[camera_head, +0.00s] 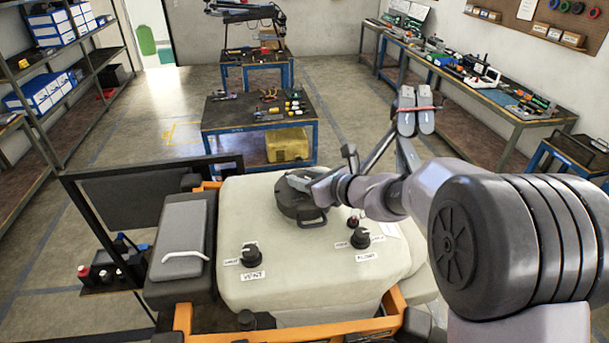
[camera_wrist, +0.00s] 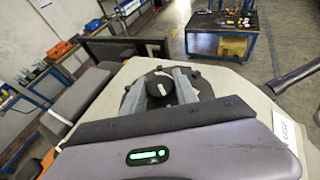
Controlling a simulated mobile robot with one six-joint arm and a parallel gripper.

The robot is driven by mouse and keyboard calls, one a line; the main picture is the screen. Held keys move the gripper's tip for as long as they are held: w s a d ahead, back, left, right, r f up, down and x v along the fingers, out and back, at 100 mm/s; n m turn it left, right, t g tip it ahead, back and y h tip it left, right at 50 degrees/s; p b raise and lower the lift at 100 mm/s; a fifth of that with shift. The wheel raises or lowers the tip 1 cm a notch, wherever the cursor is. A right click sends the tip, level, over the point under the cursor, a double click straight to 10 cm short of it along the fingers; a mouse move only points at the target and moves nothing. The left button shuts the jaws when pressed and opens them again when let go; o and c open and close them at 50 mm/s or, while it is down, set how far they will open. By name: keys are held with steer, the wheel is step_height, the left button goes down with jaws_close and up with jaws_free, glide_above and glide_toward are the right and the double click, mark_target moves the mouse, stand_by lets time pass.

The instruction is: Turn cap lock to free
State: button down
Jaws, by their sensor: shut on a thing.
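The round black tank cap (camera_head: 298,208) sits on top of the cream tank (camera_head: 240,205), with a loop handle at its front edge. In the wrist view the cap (camera_wrist: 130,102) shows around a small dark cap lock knob (camera_wrist: 163,88) with a pale mark. My gripper (camera_head: 305,183) reaches in from the right over the cap. In the wrist view my gripper (camera_wrist: 163,86) has one grey finger on each side of the knob and is shut on it. In the head view the knob is hidden by my gripper, and the lock's position cannot be read.
A VENT knob (camera_head: 250,255) and a FLOW knob (camera_head: 360,238) stand on the tank's front. A grey padded box (camera_head: 180,240) with a white handle is at left. An orange frame (camera_head: 290,335) borders the tank. Tool tables (camera_head: 260,115) stand behind.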

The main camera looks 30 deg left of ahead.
steer(key=shift+w+r+n+g+y+p, duration=0.1)
steer(key=shift+r+n+g+y+p, duration=0.15)
steer(key=shift+n+g+p, duration=0.5)
steer(key=shift+f+n+g, duration=0.2)
steer(key=shift+n+g, duration=0.25)
steer(key=c, duration=0.9)
jaws_free()
steer(key=shift+c, duration=0.2)
steer(key=b+v, duration=0.4)
steer(key=v, duration=1.3)
steer(key=shift+d, duration=0.2)
